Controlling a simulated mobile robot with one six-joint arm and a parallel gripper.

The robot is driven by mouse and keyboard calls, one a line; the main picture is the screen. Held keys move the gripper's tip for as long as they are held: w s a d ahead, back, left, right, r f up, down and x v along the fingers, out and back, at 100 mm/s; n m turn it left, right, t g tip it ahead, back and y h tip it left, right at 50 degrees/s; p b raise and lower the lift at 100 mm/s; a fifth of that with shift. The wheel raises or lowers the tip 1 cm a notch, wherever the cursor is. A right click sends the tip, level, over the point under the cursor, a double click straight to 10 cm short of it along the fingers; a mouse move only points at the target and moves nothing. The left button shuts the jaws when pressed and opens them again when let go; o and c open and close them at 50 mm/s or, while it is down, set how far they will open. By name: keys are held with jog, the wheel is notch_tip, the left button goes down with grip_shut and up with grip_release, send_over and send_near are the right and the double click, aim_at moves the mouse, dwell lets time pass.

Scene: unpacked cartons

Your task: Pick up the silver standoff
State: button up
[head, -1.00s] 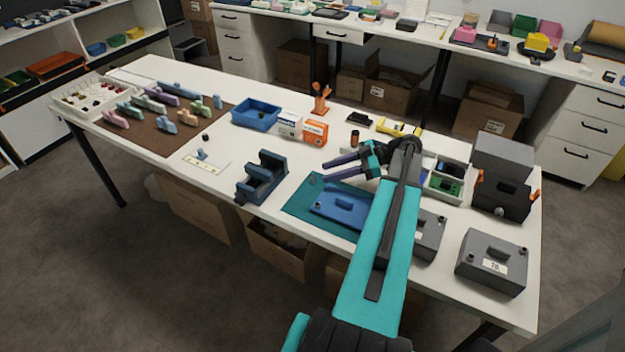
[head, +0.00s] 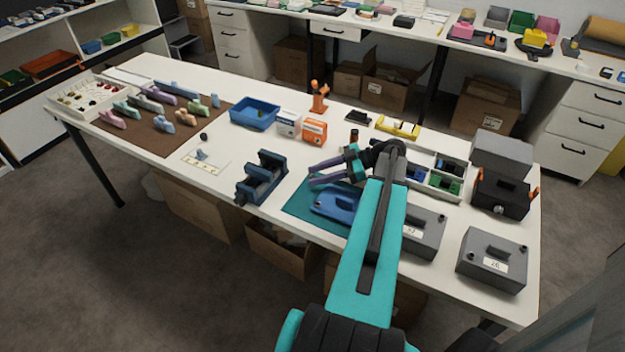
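My gripper (head: 311,175) has two purple fingers spread apart and pointing left. It is open, with nothing visible between the fingers. It is over the upper left part of the teal mat (head: 297,208), at the right half of the white table. I cannot clearly make out a silver standoff. A tiny greyish spot showed near the mat's upper left corner in the earlier head view; the fingers now cover that area. My arm hides part of the mat and the table behind it.
A blue housing (head: 335,205) lies on the mat. A dark blue vise-like holder (head: 262,178) stands left of it. Orange and white boxes (head: 314,131) and a blue bin (head: 255,114) stand behind. Grey cases (head: 492,262) and a divided tray (head: 452,192) are at right.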

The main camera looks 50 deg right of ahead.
grip_shut()
jog(key=shift+r, duration=0.1)
notch_tip(320, 180, up, 10)
jog(key=b, duration=0.2)
dwell(0.8)
jog(key=shift+d, duration=0.1)
dwell(0.5)
